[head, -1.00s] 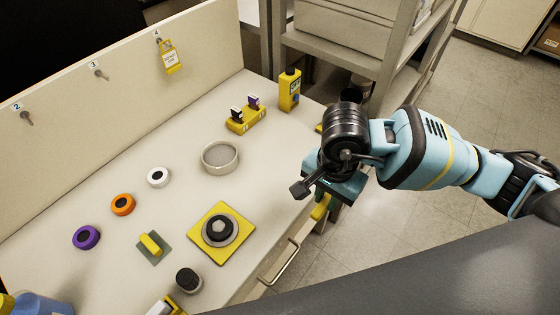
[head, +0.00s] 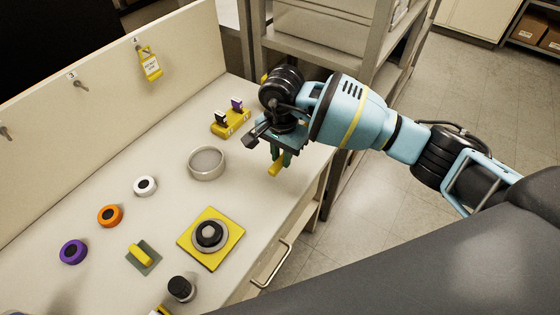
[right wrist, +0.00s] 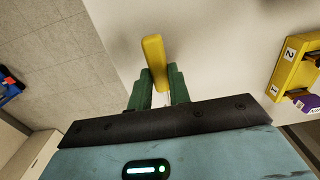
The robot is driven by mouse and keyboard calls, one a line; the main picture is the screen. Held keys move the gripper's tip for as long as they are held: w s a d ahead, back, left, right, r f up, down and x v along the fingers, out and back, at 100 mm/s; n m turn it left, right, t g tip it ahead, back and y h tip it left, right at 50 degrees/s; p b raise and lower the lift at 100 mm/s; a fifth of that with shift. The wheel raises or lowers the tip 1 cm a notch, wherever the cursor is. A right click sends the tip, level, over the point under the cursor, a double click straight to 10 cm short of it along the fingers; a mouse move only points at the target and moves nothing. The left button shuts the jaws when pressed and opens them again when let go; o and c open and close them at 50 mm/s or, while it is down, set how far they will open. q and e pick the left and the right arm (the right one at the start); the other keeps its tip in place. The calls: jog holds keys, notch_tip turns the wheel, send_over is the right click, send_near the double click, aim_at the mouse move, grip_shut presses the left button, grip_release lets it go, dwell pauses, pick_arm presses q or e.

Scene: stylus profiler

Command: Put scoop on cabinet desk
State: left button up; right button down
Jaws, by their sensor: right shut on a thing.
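My right gripper (head: 281,157) is shut on the yellow scoop (head: 276,168), of which only a narrow yellow part shows. In the right wrist view the scoop (right wrist: 153,52) sticks out from between the green fingers (right wrist: 158,90). The cabinet desk (head: 265,205) has a pale top, and the gripper and scoop are over its right part, near the edge. I cannot tell whether the scoop touches the top. The gripper hides the rest of it. My left gripper is not in view.
A round grey dish (head: 206,163) and a yellow block with small pieces (head: 230,122) stand left of the gripper. A yellow plate with a round part (head: 211,238) lies in front. A metal shelf (head: 330,50) stands behind. Bare desk top lies between dish and scoop.

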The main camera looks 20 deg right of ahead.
aim_at(280, 157)
jog(key=shift+w, duration=0.25)
jog(key=shift+f, duration=1.75)
jog(key=shift+f, duration=0.1)
jog(key=shift+f, duration=0.15)
jog(key=c, duration=1.3)
grip_release()
notch_tip(280, 157, up, 12)
jog(key=shift+r, duration=0.25)
